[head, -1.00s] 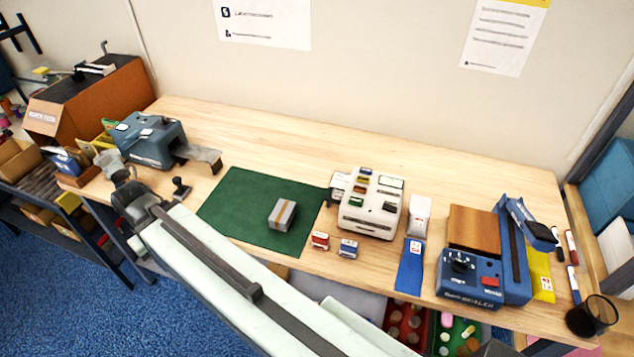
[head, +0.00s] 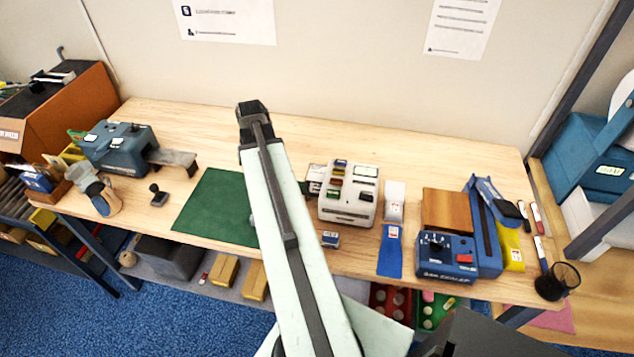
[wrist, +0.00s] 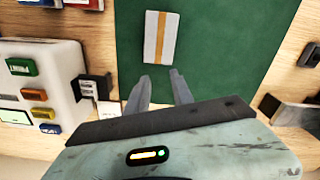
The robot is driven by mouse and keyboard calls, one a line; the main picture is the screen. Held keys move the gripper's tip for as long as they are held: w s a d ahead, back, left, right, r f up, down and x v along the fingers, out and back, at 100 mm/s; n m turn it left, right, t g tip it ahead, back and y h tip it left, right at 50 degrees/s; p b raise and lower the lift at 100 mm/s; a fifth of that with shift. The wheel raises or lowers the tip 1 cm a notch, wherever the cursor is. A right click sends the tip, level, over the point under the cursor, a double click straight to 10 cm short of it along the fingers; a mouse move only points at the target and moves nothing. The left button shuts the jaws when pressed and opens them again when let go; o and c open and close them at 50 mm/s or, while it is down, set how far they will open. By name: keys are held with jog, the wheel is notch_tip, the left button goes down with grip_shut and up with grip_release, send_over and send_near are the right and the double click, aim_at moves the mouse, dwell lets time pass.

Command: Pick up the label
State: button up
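A small white piece, which looks like the label (head: 316,172), is at the left side of the white machine (head: 352,207), by a dark block. In the wrist view the white piece (wrist: 107,109) lies left of my gripper (wrist: 159,78), beside the same machine (wrist: 52,72). My gripper is open and empty, its two fingers apart over the green mat (wrist: 215,40). In the head view my arm hides the fingers. Any print on the label is too small to read.
A grey carton with a tan strip (wrist: 161,37) lies on the mat; my arm hides it in the head view. A small blue-and-white block (head: 330,239) stands before the machine. A blue machine (head: 447,256) stands right. The bench's back strip (head: 400,158) is clear.

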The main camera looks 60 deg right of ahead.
aim_at(311, 187)
jog(key=s+d+r+m, duration=0.2)
jog(key=s+d+m, duration=0.2)
jog(key=s+d, duration=0.7)
notch_tip(311, 187, down, 9)
jog(key=b, duration=0.7)
jog(key=shift+r, duration=0.35)
grip_shut()
